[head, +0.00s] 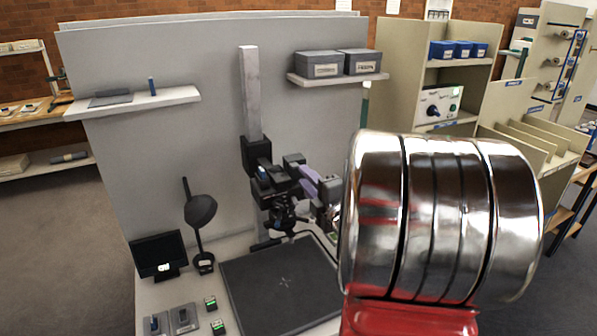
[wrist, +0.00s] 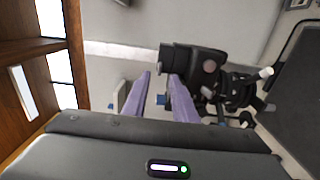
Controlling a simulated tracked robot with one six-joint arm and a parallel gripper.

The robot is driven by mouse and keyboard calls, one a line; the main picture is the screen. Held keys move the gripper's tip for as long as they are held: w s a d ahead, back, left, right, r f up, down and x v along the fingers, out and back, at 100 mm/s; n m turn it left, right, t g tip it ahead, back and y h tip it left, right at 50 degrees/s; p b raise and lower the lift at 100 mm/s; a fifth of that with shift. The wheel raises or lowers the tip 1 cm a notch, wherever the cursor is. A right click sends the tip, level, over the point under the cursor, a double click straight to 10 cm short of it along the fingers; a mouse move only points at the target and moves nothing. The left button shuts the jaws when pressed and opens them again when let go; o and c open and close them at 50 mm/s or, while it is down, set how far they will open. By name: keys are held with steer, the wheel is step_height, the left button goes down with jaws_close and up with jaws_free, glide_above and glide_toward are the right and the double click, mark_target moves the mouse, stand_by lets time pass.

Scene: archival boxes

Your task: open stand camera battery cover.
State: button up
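The black stand camera (head: 285,182) hangs on a carriage on the grey upright column (head: 250,95), above a dark baseboard (head: 280,285). In the wrist view the camera (wrist: 196,70) is just beyond and right of my fingertips. My gripper (wrist: 159,76) has two purple fingers spread apart, with nothing seen held between them. In the head view my gripper (head: 308,180) is close to the camera's right side; whether it touches is unclear. I cannot make out the battery cover or tell whether it is open.
A grey panel (head: 150,150) stands behind, with a shelf of grey boxes (head: 322,66). My own arm hides the right side.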

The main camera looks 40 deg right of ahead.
mark_target(296, 164)
steer(key=shift+x, duration=2.65)
jaws_close()
